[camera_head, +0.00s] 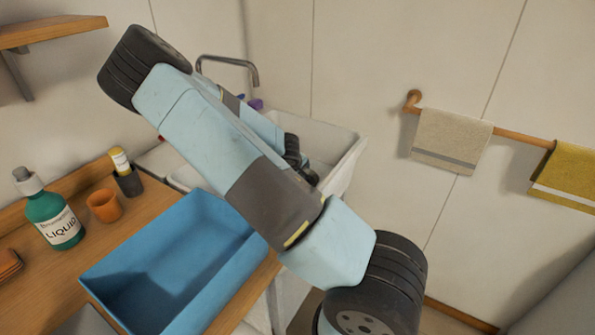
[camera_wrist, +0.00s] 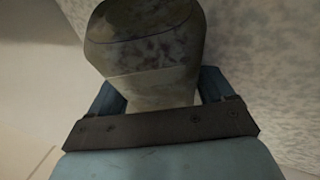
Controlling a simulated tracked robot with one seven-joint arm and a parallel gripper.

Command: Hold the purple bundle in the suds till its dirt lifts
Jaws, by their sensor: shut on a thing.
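My gripper (camera_wrist: 160,95) is shut on a rounded, mottled grey-brown thing (camera_wrist: 150,50) with dark dirt-like blotches and a paler lower part. No purple shows on it in the wrist view, so I cannot tell whether it is the purple bundle. A small purple thing (camera_head: 255,104) shows near the tap, mostly behind my arm. The white sink (camera_head: 350,150) is behind my arm, which hides much of its inside. In the head view my gripper's fingertips are hidden. A pale speckled surface (camera_wrist: 270,60) lies beside the held thing; I cannot tell whether it is suds.
A blue tray (camera_head: 105,274) stands on the wooden counter. A green liquid bottle (camera_head: 52,215), an orange cup (camera_head: 104,206) and a dark holder (camera_head: 128,182) stand left of it. A tap (camera_head: 235,62) rises behind the sink. Towels (camera_head: 450,138) hang on a rail at right.

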